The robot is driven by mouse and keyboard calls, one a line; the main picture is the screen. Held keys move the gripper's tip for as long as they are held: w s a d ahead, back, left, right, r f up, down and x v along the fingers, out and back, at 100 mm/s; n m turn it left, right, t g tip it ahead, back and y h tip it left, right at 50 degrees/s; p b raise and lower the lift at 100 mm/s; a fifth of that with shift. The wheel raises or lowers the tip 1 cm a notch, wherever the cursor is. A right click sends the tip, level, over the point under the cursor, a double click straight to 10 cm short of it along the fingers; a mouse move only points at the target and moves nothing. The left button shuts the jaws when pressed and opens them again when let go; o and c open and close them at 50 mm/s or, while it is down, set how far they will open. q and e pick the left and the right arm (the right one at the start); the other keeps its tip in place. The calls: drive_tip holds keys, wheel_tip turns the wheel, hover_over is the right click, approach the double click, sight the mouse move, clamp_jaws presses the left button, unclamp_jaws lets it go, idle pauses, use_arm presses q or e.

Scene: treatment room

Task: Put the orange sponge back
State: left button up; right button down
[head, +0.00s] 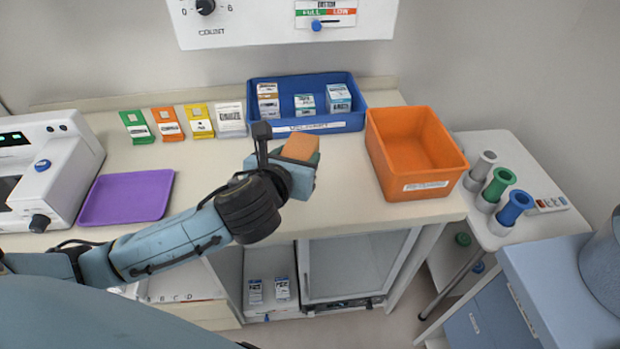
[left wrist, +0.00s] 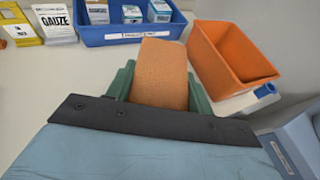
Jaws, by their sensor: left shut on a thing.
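The orange sponge (head: 300,147) is a flat block held in my left gripper (head: 297,158), over the counter. In the left wrist view the sponge (left wrist: 160,74) stands out between the two green fingers of my left gripper (left wrist: 160,84), which is shut on it. An orange bin (head: 415,152) stands on the counter to the right of the gripper, apart from the sponge; its visible inside looks empty. It also shows in the left wrist view (left wrist: 232,55). My right gripper is not in view.
A blue bin (head: 306,127) with several small boxes stands behind my gripper. A purple tray (head: 127,197) lies at the left beside a white machine (head: 45,165). Colored packets (head: 167,124) stand along the back. A side table (head: 520,195) with colored cylinders is at the right.

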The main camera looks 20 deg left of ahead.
use_arm(q)
drive_tip(key=w+a+f+n+y, duration=0.1)
drive_tip(key=a+f+y, duration=0.1)
drive_tip(key=f, duration=0.1)
drive_tip(key=w+a+f+n+g+y+b, duration=0.1)
drive_tip(key=a+f+n, duration=0.1)
drive_tip(key=f, duration=0.2)
drive_tip(key=w+a+f+n+g+y, duration=0.1)
drive_tip(key=a+f+y, duration=0.1)
drive_tip(key=f, duration=0.1)
drive_tip(key=shift+a+f+n+y+b, duration=0.2)
drive_tip(key=shift+n+y+b, duration=0.1)
drive_tip(key=shift+n+b, duration=0.1)
wheel_tip(320, 180, down, 4)
drive_tip(key=shift+d+f+b, duration=0.1)
drive_tip(key=shift+b, duration=0.55)
drive_tip(key=o, duration=0.9)
